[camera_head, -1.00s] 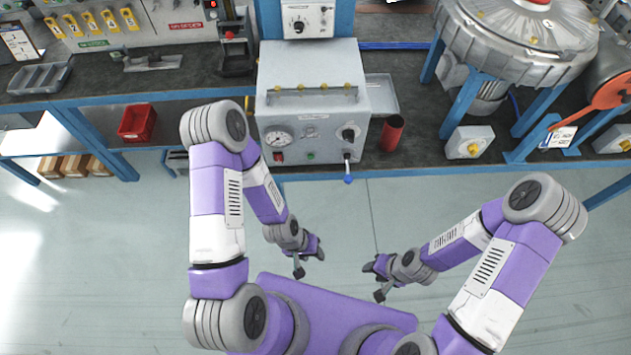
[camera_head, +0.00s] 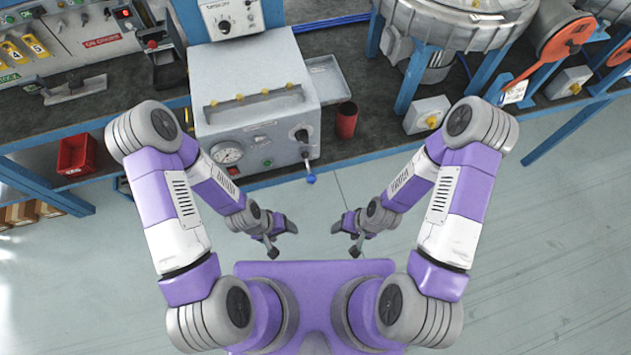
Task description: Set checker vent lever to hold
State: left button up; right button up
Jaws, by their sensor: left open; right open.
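The checker is a pale grey box (camera_head: 252,90) on the bench, with a round gauge (camera_head: 227,153), a dark knob and small buttons on its front. A lever with a blue tip (camera_head: 310,178) hangs down from the lower right of that front, pointing down past the bench edge. I cannot read its markings. My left gripper (camera_head: 282,240) is open and empty in front of the bench, below and left of the lever. My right gripper (camera_head: 346,238) is open and empty, below and right of the lever. Neither touches the checker.
A red cylinder (camera_head: 346,121) stands on the bench just right of the checker, near a grey tray (camera_head: 325,78). A large blower housing (camera_head: 455,20) on blue legs and a grey switch box (camera_head: 427,115) are further right. A red bin (camera_head: 77,155) sits below at left. The floor in front is clear.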

aim_at(310, 179)
jog(key=u, duration=0.65)
jog(key=k, duration=0.95)
jog(key=z, duration=1.25)
jog(key=i, duration=0.5)
jog(key=u, duration=0.05)
